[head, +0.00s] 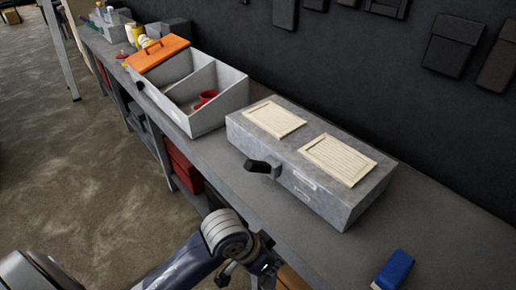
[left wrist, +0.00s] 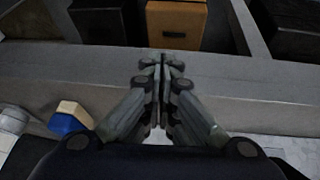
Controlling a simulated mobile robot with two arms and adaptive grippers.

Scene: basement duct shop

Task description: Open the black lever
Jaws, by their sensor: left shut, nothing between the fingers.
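The black lever (head: 262,168) sticks out from the front face of a grey metal duct box (head: 318,200) on the workbench. The box has two cream louvred panels on its top. My left gripper (head: 262,272) is at the bottom of the head view, below the lever in the picture and apart from it, partly hidden by my arm. In the left wrist view my left gripper (left wrist: 162,62) is shut, with its fingers together and empty. The lever does not clearly show in that view. My right gripper is in neither view.
A divided tray (head: 228,98) with an orange lid (head: 158,52) and a red item (head: 206,98) stands left of the box. A blue block (head: 394,269) lies at the lower right and shows in the left wrist view (left wrist: 66,124). Red containers (head: 184,168) sit under the bench.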

